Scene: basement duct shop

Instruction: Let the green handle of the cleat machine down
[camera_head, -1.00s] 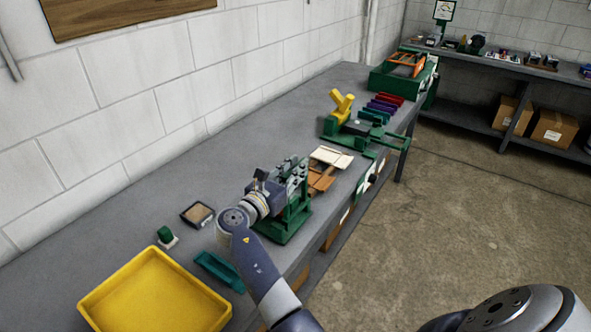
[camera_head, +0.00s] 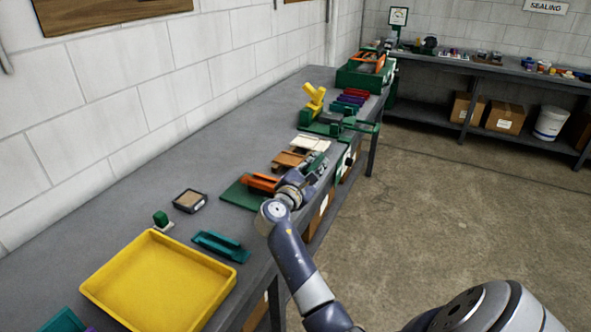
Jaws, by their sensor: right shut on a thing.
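The low machine with a flat green base (camera_head: 238,196) and an orange bar (camera_head: 261,182) on top sits near the front edge of the grey bench; I take it for the cleat machine. My right gripper (camera_head: 313,170) is at its right end, low over the bench edge. It is shut on what looks like the dark green handle (camera_head: 317,162), of which only a small part shows; the gripper hides the rest. The handle's exact angle cannot be told. My left gripper is not in view.
A yellow tray (camera_head: 97,288), a teal channel piece (camera_head: 220,247) and a small framed box (camera_head: 189,201) lie nearer on the bench. Behind the machine are wooden pieces (camera_head: 289,160) and a green machine with a yellow top (camera_head: 314,97). Open floor (camera_head: 450,220) lies right.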

